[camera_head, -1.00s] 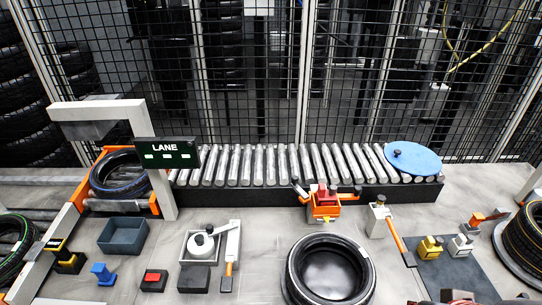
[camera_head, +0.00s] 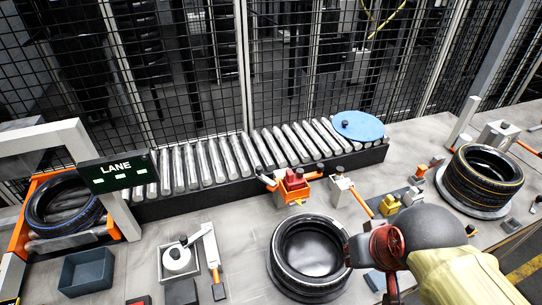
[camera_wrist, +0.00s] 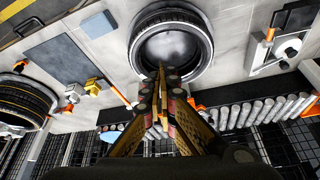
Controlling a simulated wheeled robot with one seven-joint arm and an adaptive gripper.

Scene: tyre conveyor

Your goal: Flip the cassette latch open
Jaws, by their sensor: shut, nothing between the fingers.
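I cannot tell for sure which object is the cassette. A shallow grey tray with a white reel (camera_head: 177,259) stands at the lower left in the head view. A white bar with an orange-and-dark handle (camera_head: 212,258) lies along its right side. The reel also shows upper right in the wrist view (camera_wrist: 290,47). An orange unit with red blocks (camera_head: 293,180) stands by the conveyor. My gripper (camera_wrist: 167,74) is shut and empty, its tips over the lower rim of the middle tyre in the wrist view, apart from tray and orange unit.
A black tyre (camera_head: 308,252) lies in the middle. A grey post with an orange lever (camera_head: 345,190) stands behind it. The roller conveyor (camera_head: 215,165) runs along the back, with a blue disc (camera_head: 358,126) at its right end. Another tyre (camera_head: 486,176) lies right; a dark bin (camera_head: 87,272) is left.

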